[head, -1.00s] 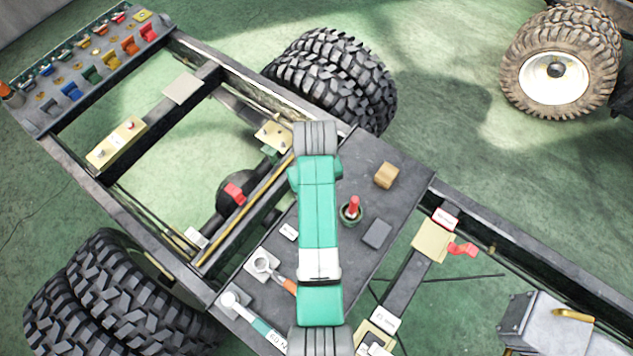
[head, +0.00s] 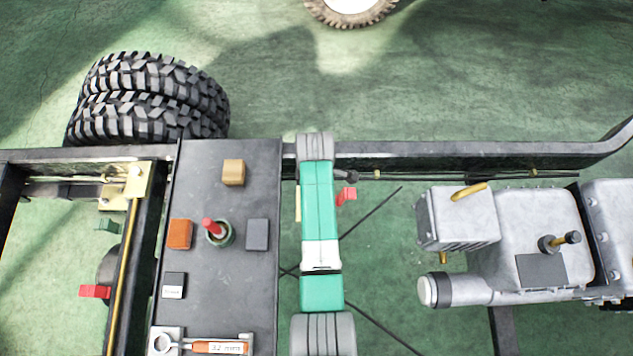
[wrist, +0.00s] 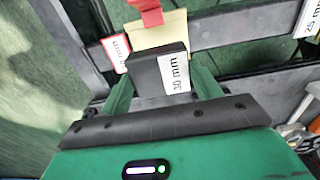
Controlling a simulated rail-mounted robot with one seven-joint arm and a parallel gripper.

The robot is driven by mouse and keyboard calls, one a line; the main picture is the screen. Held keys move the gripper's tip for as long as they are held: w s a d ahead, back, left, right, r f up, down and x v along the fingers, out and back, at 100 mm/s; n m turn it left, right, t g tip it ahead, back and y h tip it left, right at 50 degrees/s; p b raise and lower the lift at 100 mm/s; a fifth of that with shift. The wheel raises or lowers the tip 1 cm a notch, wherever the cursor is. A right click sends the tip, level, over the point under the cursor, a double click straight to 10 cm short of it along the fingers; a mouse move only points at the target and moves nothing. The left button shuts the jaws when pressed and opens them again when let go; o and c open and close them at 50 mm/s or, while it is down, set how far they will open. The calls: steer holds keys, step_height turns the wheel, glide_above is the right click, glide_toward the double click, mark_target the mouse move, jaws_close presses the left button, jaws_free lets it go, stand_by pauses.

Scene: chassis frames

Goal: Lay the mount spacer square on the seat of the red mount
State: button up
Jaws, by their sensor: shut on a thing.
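The mount spacer (wrist: 152,74), a dark block with a white "30 mm" label, is between the green fingers of my gripper (wrist: 164,86), which is shut on it in the wrist view. Just beyond the spacer is a pale yellow pad (wrist: 168,28) with a red part of the red mount (wrist: 148,14) at its far end. A red-edged tag (wrist: 115,52) stands to the left of the pad. The spacer overlaps the near part of the pad; I cannot tell whether they touch. In the head view the red mount (head: 347,194) shows beside my arm, which hides most of the seat.
A dark bench plate (head: 215,285) left of my arm carries a tan block (head: 233,172), an orange block (head: 180,234), a dark block (head: 257,234) and a green cup (head: 218,233) with a red-handled item. A grey engine-like housing (head: 545,245) lies to the right.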

steer(key=shift+a+f, duration=0.15)
steer(key=shift+f, duration=0.05)
step_height(320, 180, down, 4)
steer(key=b, duration=0.4)
steer(key=shift+b, duration=0.4)
steer(key=shift+f, duration=0.6)
steer(key=shift+f, duration=0.1)
steer(key=shift+f, duration=0.25)
steer(key=shift+f+b, duration=0.55)
steer(key=shift+f, duration=0.2)
stand_by(0.5)
steer(key=shift+f, duration=0.45)
